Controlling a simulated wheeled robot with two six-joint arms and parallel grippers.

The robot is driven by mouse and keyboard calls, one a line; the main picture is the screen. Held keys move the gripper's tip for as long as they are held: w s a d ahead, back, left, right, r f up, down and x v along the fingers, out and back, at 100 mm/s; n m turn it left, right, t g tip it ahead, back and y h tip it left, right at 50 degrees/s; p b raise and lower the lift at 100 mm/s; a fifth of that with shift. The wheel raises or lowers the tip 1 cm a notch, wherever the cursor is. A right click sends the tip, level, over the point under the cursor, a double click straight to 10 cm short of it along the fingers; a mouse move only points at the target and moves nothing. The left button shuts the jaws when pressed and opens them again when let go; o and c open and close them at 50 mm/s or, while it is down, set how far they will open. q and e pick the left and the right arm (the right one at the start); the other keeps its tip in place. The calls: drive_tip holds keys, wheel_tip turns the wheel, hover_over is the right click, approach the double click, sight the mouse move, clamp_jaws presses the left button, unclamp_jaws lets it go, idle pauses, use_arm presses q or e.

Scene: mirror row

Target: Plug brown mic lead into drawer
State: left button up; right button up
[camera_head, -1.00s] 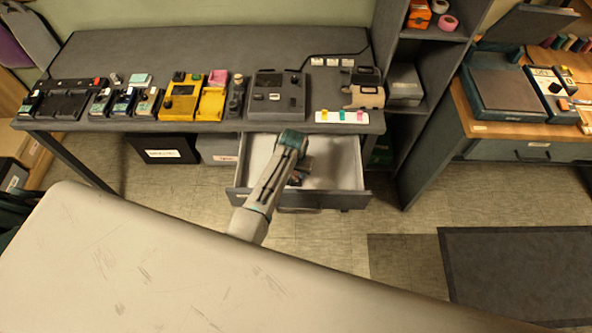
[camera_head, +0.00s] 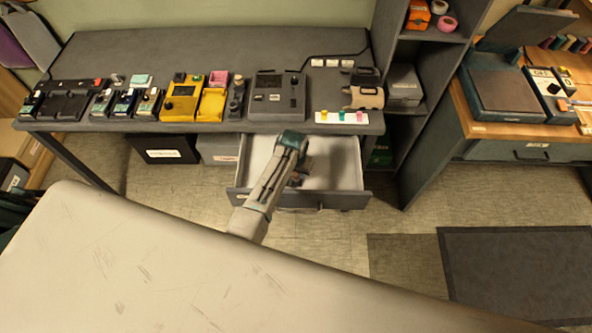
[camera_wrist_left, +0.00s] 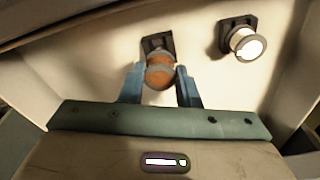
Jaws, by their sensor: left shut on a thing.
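The open drawer (camera_head: 345,170) under the bench is pale inside. My left gripper (camera_wrist_left: 161,88) reaches down into it, its two blue fingers shut on the brown mic lead's plug (camera_wrist_left: 159,75). The plug's far end meets a dark socket (camera_wrist_left: 157,43) on the pale drawer surface in the wrist view; I cannot tell how deep it sits. A second, white-ended plug (camera_wrist_left: 248,47) is in another dark socket to the right, apart from my fingers. In the head view my left arm hides most of the gripper and plug. My right gripper is not in view.
The bench (camera_head: 215,50) above the drawer holds a row of pedals, a grey box (camera_head: 277,96) and a white strip with coloured plugs (camera_head: 341,118). A shelf unit (camera_head: 425,95) stands right of the drawer. A pale surface (camera_head: 150,265) fills the near left.

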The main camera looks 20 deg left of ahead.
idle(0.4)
use_arm(q)
drive_tip(key=shift+p, duration=0.3)
drive_tip(key=shift+f+b, duration=0.4)
drive_tip(key=shift+f, duration=0.2)
idle(0.4)
drive_tip(key=shift+f, duration=0.4)
drive_tip(key=o, duration=1)
drive_tip(key=shift+o, duration=0.2)
